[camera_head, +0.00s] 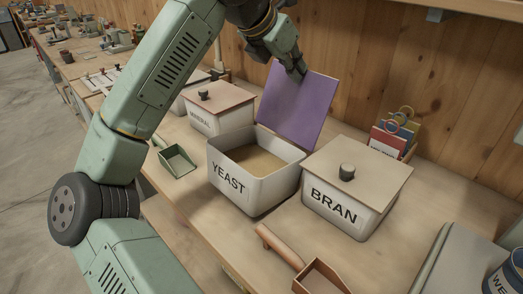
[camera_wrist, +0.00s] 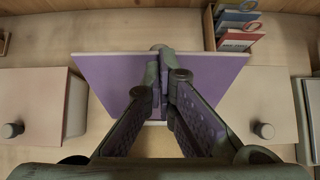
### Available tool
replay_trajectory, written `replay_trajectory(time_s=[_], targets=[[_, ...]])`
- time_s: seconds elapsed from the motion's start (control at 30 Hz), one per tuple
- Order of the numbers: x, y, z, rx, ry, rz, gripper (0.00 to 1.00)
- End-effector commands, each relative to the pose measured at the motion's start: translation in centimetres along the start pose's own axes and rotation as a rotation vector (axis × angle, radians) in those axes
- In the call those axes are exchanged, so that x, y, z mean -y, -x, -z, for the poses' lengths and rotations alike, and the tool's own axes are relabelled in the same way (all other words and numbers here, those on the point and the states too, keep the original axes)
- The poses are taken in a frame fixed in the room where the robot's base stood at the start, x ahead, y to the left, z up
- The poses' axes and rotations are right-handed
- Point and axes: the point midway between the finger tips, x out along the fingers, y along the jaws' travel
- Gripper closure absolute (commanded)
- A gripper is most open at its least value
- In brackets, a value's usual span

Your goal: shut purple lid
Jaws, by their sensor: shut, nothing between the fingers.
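The purple lid (camera_head: 298,106) stands raised at the back of the white bin labelled YEAST (camera_head: 250,193), tilted up and open. The bin's tan contents show inside. My gripper (camera_head: 303,71) is shut and empty at the lid's top edge, toward its upper right. In the wrist view the lid (camera_wrist: 100,78) spans the middle, and my gripper's fingertips (camera_wrist: 160,85) are together in front of it. Whether the fingertips touch the lid I cannot tell.
The BRAN bin (camera_head: 345,212) with a dark-knobbed lid stands close on the right, and the MINERAL bin (camera_head: 217,121) on the left. A green scoop (camera_head: 177,160) and a wooden-handled scoop (camera_head: 320,278) lie nearby. A card holder (camera_head: 392,140) stands behind the BRAN bin.

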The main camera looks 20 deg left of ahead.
Motion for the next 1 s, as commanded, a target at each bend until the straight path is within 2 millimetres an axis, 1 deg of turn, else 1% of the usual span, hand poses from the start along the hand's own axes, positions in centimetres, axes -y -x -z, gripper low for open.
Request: replay_trajectory(time_s=[0.43, 0.8, 1.0], targets=[[0.0, 0.1, 0.2, 0.0, 0.0, 0.0, 1.0], [0.0, 1.9, 2.0, -0.001, 0.0, -0.001, 1.0], [0.0, 2.2, 2.1, -0.001, -0.001, 0.0, 1.0]])
